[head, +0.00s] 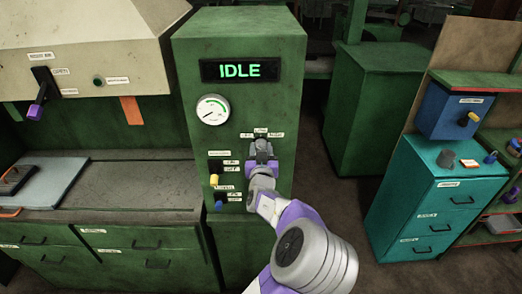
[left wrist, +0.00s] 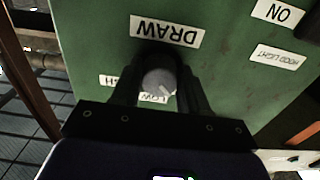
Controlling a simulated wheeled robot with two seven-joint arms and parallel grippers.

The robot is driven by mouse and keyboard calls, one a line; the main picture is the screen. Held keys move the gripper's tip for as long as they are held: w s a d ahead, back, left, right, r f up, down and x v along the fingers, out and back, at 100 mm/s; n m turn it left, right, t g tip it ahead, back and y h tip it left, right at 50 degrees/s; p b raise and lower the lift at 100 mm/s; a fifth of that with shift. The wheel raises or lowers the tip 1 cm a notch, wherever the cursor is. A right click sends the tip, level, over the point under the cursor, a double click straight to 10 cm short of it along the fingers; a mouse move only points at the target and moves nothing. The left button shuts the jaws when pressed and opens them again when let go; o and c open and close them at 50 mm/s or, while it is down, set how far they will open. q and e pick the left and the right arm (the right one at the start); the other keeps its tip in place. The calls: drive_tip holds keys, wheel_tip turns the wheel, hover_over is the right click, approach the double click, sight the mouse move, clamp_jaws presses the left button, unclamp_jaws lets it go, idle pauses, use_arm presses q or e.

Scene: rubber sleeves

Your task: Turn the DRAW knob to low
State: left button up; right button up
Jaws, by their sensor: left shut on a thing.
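The grey round DRAW knob (left wrist: 158,82) shows in the left wrist view on the green panel, between the dark fingers of my left gripper (left wrist: 160,76). The gripper is shut on it. The knob's pale pointer mark aims down and right in that view, near the LOW label (left wrist: 155,98), which is partly hidden. The DRAW label (left wrist: 167,30) appears upside down above the knob. My right gripper is not in view.
The green cabinet (head: 240,45) has a lit IDLE display (head: 239,69) and a white gauge (head: 212,109). A teal drawer cabinet (head: 425,210) stands at right, with floor between.

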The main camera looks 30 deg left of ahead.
use_arm(q)
drive_tip(key=shift+c, duration=0.9)
drive_tip(key=shift+m, duration=0.4)
drive_tip(key=m, duration=0.7)
drive_tip(key=shift+a+m+p, duration=0.1)
drive_tip(key=shift+m+p, duration=0.3)
drive_tip(key=shift+m, duration=0.3)
drive_tip(key=o, duration=1.1)
drive_tip(key=shift+c, duration=0.2)
drive_tip(key=shift+s, duration=0.1)
